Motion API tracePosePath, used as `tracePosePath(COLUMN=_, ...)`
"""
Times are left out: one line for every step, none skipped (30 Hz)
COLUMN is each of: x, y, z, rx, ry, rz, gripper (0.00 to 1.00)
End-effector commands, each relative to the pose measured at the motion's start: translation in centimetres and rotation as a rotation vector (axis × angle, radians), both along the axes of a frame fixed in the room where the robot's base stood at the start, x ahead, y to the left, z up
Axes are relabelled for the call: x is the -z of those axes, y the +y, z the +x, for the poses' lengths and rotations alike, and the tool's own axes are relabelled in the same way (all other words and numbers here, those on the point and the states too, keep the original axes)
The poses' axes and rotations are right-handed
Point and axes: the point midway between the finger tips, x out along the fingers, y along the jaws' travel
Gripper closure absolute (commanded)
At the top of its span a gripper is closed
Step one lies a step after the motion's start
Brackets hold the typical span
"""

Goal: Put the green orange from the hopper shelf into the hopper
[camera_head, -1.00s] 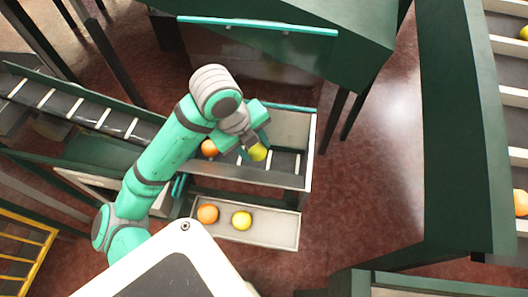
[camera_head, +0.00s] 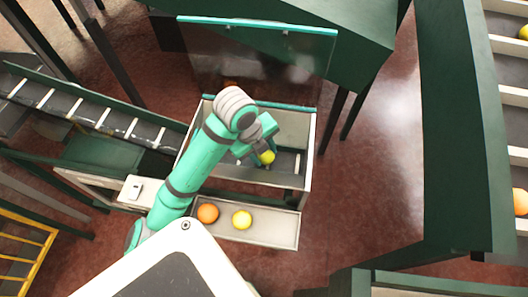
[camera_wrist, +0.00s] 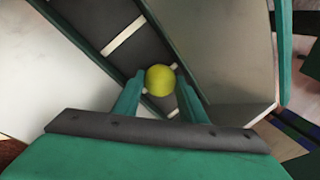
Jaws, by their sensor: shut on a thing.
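The green orange (camera_head: 267,157) is yellow-green and is held between the fingertips of my gripper (camera_head: 262,151). In the wrist view the green orange (camera_wrist: 160,80) sits between the two teal fingers of my gripper (camera_wrist: 160,88), which are shut on it. The hopper (camera_head: 307,150) is the light-walled box with a dark slatted floor under my gripper. The held fruit is over the hopper; its exact height above the floor I cannot tell. The hopper shelf (camera_head: 280,228) is the tray in front, below the hopper. My arm hides the hopper's left part.
An orange fruit (camera_head: 207,213) and a yellow fruit (camera_head: 242,220) lie on the shelf. A clear panel with a teal edge (camera_head: 255,24) stands behind the hopper. A slatted conveyor (camera_head: 90,110) runs in from the left. A green conveyor frame (camera_head: 455,130) stands at right.

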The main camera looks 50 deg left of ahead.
Motion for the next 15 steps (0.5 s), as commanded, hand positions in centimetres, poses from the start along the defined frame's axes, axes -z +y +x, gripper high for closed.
tracePosePath(x=0.00, y=0.00, z=0.00, rx=0.000, ry=0.000, rz=0.000, gripper=0.88)
tracePosePath(x=0.04, y=0.00, z=0.00, rx=0.000, ry=0.000, rz=0.000, gripper=0.88)
tracePosePath(x=0.14, y=-0.01, z=0.00, rx=0.000, ry=0.000, rz=0.000, gripper=0.88)
tracePosePath(x=0.22, y=-0.01, z=0.00, rx=0.000, ry=0.000, rz=0.000, gripper=0.88)
tracePosePath(x=0.19, y=0.00, z=0.00, rx=0.000, ry=0.000, rz=0.000, gripper=0.55)
tracePosePath(x=0.17, y=0.00, z=0.01, rx=0.000, ry=0.000, rz=0.000, gripper=0.54)
tracePosePath(x=0.17, y=0.00, z=0.01, rx=0.000, ry=0.000, rz=0.000, gripper=0.54)
tracePosePath(x=0.16, y=0.00, z=0.01, rx=0.000, ry=0.000, rz=0.000, gripper=0.54)
tracePosePath(x=0.16, y=0.01, z=0.01, rx=0.000, ry=0.000, rz=0.000, gripper=0.54)
tracePosePath(x=0.16, y=0.01, z=0.01, rx=0.000, ry=0.000, rz=0.000, gripper=0.54)
tracePosePath(x=0.17, y=0.01, z=0.00, rx=0.000, ry=0.000, rz=0.000, gripper=0.54)
tracePosePath(x=0.16, y=0.01, z=-0.01, rx=0.000, ry=0.000, rz=0.000, gripper=0.54)
tracePosePath(x=0.15, y=0.01, z=0.00, rx=0.000, ry=0.000, rz=0.000, gripper=0.54)
tracePosePath(x=0.12, y=0.03, z=-0.01, rx=0.000, ry=0.000, rz=0.000, gripper=0.54)
tracePosePath(x=0.01, y=0.06, z=-0.03, rx=-0.001, ry=0.000, rz=0.001, gripper=0.54)
